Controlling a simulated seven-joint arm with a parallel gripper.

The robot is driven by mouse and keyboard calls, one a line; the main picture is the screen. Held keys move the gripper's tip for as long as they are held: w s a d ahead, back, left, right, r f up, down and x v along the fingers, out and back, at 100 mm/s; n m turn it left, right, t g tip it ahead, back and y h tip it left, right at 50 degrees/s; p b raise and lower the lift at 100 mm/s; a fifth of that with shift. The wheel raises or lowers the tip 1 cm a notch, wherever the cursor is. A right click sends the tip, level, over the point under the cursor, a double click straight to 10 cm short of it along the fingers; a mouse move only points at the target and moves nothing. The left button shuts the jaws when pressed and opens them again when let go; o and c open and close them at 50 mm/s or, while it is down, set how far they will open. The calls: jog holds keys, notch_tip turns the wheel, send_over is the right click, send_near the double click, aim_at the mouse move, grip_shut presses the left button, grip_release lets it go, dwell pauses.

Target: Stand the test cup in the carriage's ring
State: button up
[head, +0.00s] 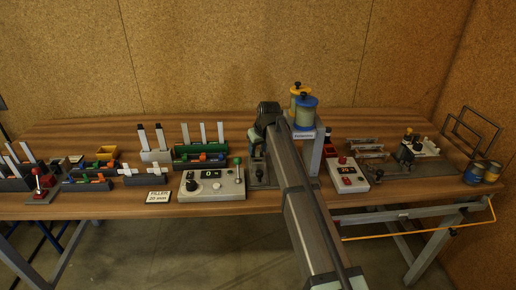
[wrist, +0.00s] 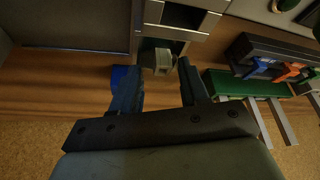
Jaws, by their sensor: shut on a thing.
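My gripper (wrist: 154,68) shows in the wrist view, its two dark fingers on either side of a small pale grey piece (wrist: 162,62), which I take to be the test cup. The gripper is shut on it; the fingers hide part of its sides. In the head view my arm covers the middle of the filling station (head: 318,155), and the cup cannot be made out there. The carriage and its ring cannot be clearly told in either view; a dark base plate (head: 262,179) shows beside my arm.
Yellow and blue canisters (head: 306,112) top the station. A printed card (head: 158,197) lies at the front edge. Racks with upright pale strips (head: 200,153) stand behind.

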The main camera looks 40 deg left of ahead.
jog(key=shift+f, duration=0.15)
jog(key=o, duration=1.1)
jog(key=v, duration=1.2)
jog(key=shift+s+d, duration=0.1)
